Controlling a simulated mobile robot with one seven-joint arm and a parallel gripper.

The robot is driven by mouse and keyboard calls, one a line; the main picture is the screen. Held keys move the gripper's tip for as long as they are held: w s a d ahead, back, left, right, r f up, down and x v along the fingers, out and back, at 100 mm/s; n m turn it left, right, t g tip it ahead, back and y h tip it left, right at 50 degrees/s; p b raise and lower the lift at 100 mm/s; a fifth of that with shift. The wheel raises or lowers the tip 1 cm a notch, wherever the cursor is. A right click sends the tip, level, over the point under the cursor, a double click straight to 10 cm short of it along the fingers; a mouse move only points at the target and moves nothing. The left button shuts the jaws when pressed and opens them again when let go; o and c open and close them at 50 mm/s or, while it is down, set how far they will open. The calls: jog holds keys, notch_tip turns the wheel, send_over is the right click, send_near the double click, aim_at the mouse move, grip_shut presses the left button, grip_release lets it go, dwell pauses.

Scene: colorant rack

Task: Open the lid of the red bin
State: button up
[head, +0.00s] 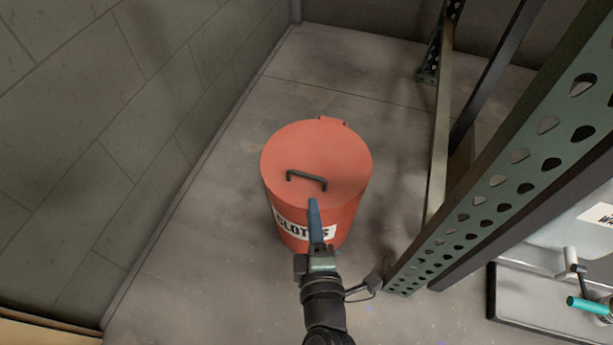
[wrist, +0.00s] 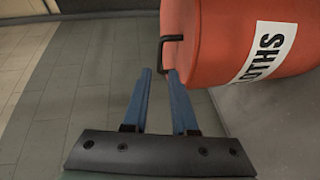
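The red bin (head: 290,150) stands on the floor in the middle of the head view, with a white label (head: 290,224) on its front. Its round lid (head: 335,160) lies shut on top, with a hinge tab at the back. A dark handle (head: 307,178) sits near the lid's front. My gripper (head: 314,203) is at the front edge of the lid, just short of the handle. In the wrist view its two blue fingers (wrist: 158,72) are apart with nothing between them. The handle (wrist: 165,50) is just beyond the fingertips, nearer the right one.
A grey-green perforated rack (head: 500,185) stands close on the right of the bin. A block wall (head: 130,130) runs along the left. The floor (head: 190,255) between the wall and the bin is clear. A tray with a teal-handled item (head: 588,305) is at the lower right.

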aim_at(308, 176)
jog(key=w, duration=0.3)
jog(key=w+f, duration=0.1)
jog(key=w, duration=0.3)
jog(key=w+a, duration=0.1)
jog(key=w, duration=0.2)
jog(key=shift+w+f, duration=0.15)
jog(key=shift+f, duration=0.25)
grip_shut()
dwell(0.9)
